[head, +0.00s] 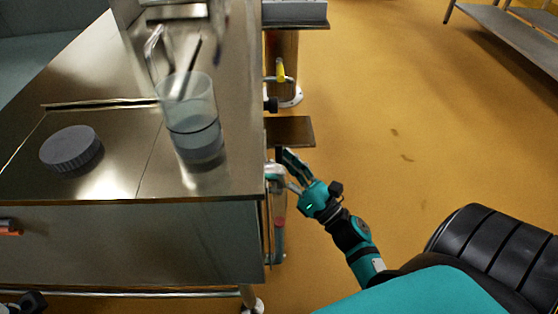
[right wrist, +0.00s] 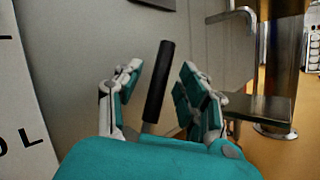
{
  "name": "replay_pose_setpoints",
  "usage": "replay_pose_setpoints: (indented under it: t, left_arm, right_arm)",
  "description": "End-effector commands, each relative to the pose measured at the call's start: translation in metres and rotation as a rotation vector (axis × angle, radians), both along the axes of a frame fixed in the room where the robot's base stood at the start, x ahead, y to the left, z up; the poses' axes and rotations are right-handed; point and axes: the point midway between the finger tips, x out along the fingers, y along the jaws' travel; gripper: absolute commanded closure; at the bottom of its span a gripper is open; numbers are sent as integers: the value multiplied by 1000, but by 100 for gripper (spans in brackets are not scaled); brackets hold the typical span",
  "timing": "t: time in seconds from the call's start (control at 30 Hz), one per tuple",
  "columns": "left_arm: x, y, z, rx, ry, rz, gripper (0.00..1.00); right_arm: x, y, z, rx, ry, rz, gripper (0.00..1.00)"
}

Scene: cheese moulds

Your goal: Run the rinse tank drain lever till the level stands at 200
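A black cylindrical lever handle (right wrist: 158,82) stands tilted in front of a grey steel panel in the right wrist view. My right gripper (right wrist: 161,88) is open, with one finger on each side of the handle. A gap shows on both sides. In the head view my right gripper (head: 287,170) is at the right side of the steel unit (head: 180,235), near its top corner. A clear vessel (head: 190,110) with greyish liquid in its lower part stands on top. I cannot read a level scale or the figure 200.
A grey round lid (head: 71,148) lies on the steel top. A small dark shelf (head: 290,131) juts out just beyond my right gripper. A yellow handle (head: 281,69) is farther back. The yellow floor (head: 400,110) to the right is clear up to a steel table (head: 515,35).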

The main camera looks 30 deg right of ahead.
Motion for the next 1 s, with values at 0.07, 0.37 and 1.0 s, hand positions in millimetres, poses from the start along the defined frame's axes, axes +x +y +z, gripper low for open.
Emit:
replay_pose_setpoints:
  t: [0.07, 0.37, 1.0]
  left_arm:
    - [0, 0, -1, 0, 0, 0, 62]
    - [0, 0, -1, 0, 1, 0, 62]
    - [0, 0, 0, 0, 0, 0, 62]
  right_arm:
    - [7, 2, 3, 0, 0, 1, 60]
    - [12, 3, 5, 0, 1, -1, 60]
    - [12, 3, 4, 0, 1, 0, 100]
